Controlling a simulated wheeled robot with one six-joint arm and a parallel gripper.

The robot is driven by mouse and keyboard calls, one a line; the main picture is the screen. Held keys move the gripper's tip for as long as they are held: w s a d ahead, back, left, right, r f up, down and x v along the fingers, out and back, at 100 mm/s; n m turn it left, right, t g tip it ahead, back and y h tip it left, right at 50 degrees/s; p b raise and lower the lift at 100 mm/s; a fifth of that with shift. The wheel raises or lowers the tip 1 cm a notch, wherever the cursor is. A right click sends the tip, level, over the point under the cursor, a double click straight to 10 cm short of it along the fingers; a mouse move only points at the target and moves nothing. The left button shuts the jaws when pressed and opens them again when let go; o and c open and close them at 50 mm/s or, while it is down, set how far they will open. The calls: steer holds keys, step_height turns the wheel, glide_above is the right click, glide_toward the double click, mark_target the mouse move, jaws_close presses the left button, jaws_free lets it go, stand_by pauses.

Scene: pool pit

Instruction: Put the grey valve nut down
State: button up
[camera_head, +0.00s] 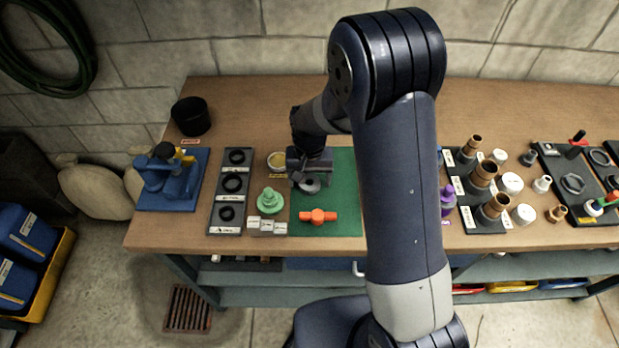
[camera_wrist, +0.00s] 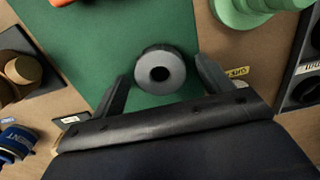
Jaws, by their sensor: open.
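The grey valve nut (camera_wrist: 160,72) is a round grey piece with a dark centre hole, on the green mat (camera_wrist: 110,40) in the wrist view. In the head view the nut (camera_head: 310,186) shows just below my gripper (camera_head: 308,180), on the mat (camera_head: 345,190). In the wrist view my gripper (camera_wrist: 162,92) is open, with one finger on each side of the nut. Gaps show between the nut and both fingers. My gripper hides part of the nut in the head view.
An orange valve piece (camera_head: 318,216) lies at the mat's front. A green stepped part (camera_head: 270,200) and grey blocks (camera_head: 266,226) stand left of it. A black tray of rings (camera_head: 232,185) is further left. My arm hides the bench's middle.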

step_height(320, 180, up, 12)
steer(key=b, duration=0.1)
steer(key=shift+f, duration=0.15)
stand_by(0.3)
step_height(320, 180, down, 12)
steer(key=shift+f+p, duration=0.2)
steer(key=shift+p, duration=0.3)
steer(key=shift+r, duration=1)
steer(key=shift+f, duration=0.1)
